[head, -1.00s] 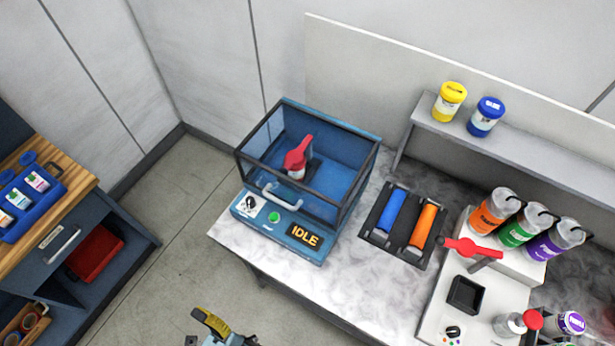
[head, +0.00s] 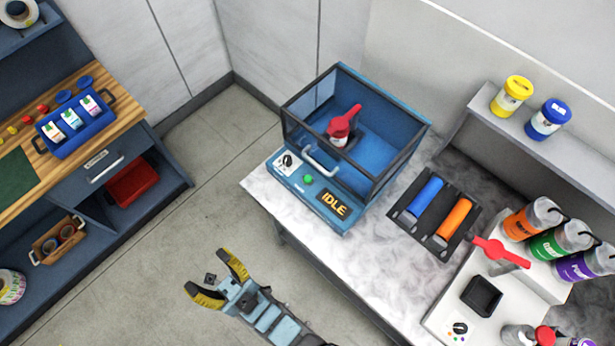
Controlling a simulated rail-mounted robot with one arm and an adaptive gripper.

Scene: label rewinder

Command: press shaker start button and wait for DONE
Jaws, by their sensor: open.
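The shaker (head: 318,195) is a blue machine with a clear, dark-framed cover at the back left of the grey marbled table. Its green start button (head: 308,180) is on the front panel, between a dial (head: 287,161) and a display (head: 333,204) that reads IDLE. A bottle with a red top (head: 342,126) stands inside, behind the clear cover. The cover looks closed, with a light handle (head: 320,160) at its front. My gripper (head: 212,273) is open and empty, with yellow-tipped fingers. It is over the floor, in front and to the left of the shaker, well apart from the button.
A black tray (head: 433,248) with a blue and an orange roller lies right of the shaker. Several colored bottles (head: 560,245) and a white station with a red lever (head: 500,252) stand farther right. A wooden-topped bench (head: 110,137) is at left. Open floor lies between.

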